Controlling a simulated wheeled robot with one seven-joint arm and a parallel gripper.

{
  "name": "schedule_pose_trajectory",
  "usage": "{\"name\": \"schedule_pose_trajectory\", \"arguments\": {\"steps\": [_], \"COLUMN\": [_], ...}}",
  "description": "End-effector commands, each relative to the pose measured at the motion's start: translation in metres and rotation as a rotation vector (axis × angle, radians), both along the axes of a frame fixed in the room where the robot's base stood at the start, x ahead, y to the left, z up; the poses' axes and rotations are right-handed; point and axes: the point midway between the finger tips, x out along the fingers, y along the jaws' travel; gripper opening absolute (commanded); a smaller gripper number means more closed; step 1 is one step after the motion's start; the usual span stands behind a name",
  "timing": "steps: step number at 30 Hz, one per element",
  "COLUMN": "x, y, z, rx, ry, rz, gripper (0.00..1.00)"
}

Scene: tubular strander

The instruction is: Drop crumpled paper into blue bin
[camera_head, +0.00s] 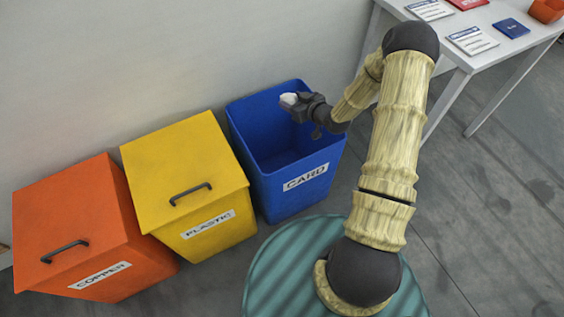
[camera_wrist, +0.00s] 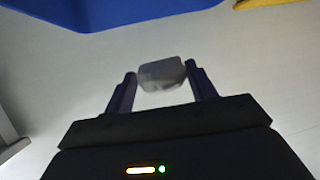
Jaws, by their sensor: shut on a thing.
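The crumpled paper (camera_head: 288,99) is a small white lump at the tip of my gripper (camera_head: 297,102) in the head view. The wrist view shows it as a pale grey block (camera_wrist: 161,73) between the two dark fingers of my gripper (camera_wrist: 160,84), which is shut on it. The blue bin (camera_head: 318,196) is open-topped and labelled CARD. In the head view my gripper appears over the bin's opening, toward its back wall; its exact height above the rim is hard to tell. A blue edge (camera_wrist: 100,12) of the bin shows at the top of the wrist view.
A yellow lidded bin (camera_head: 180,165) labelled PLASTIC stands left of the blue bin. An orange lidded bin (camera_head: 75,220) labelled COPPER stands farther left. A pale wall runs behind the bins. A white table (camera_head: 480,62) with cards and small items is at upper right.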

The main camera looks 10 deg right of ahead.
Motion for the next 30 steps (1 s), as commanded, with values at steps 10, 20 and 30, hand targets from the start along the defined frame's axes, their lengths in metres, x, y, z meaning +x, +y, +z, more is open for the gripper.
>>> {"name": "schedule_pose_trajectory", "arguments": {"steps": [10, 20, 30], "x": [0.000, 0.000, 0.000], "y": [0.000, 0.000, 0.000], "z": [-0.037, -0.059, -0.059], "rx": [0.000, 0.000, 0.000], "ry": [0.001, 0.000, 0.000], "rz": [0.000, 0.000, 0.000], "gripper": [0.35, 0.35, 0.68]}}
